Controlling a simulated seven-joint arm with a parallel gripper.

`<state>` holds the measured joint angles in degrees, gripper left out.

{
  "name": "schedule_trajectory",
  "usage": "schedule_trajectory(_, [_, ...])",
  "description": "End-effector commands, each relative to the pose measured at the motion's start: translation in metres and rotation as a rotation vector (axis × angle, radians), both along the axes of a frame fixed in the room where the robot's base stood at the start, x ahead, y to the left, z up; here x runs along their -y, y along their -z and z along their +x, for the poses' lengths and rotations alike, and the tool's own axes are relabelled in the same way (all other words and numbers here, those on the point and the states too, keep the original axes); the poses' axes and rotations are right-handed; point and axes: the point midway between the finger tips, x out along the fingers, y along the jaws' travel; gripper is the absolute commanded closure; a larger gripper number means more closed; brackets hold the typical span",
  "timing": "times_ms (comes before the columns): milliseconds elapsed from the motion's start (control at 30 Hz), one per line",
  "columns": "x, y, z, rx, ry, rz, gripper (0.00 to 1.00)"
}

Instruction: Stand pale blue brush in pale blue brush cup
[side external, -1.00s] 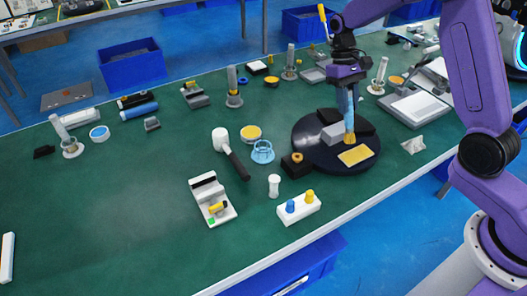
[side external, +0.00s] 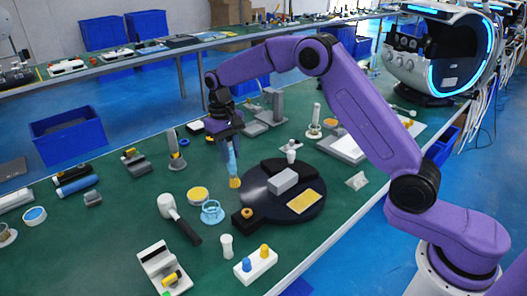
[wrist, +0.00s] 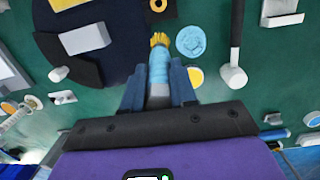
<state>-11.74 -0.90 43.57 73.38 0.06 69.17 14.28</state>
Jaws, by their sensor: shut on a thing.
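The pale blue brush (side external: 233,165) hangs upright, yellow bristles down, in my gripper (side external: 228,142). My gripper is shut on its handle and holds it above the table, by the left edge of the black disc. In the wrist view the brush (wrist: 158,66) sits between both fingers (wrist: 160,88), bristles pointing away. The pale blue brush cup (side external: 211,213) stands on the green table, in front and a little left of the bristles. The cup also shows in the wrist view (wrist: 191,41), just right of the bristles. The brush is outside the cup.
The round black disc (side external: 300,212) carries a grey block (side external: 283,181) and a yellow pad (side external: 306,202). A black block with an orange ring (side external: 245,215) is right of the cup. A white-headed mallet (side external: 168,206) and a yellow-topped dish (side external: 198,195) are left of it.

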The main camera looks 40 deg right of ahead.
Motion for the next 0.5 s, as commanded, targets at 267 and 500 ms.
schedule_trajectory(267, [-0.057,-0.006,0.027,0.097,0.005,0.019,1.0])
schedule_trajectory(500, [-0.065,-0.007,0.03,0.108,0.008,0.022,1.0])
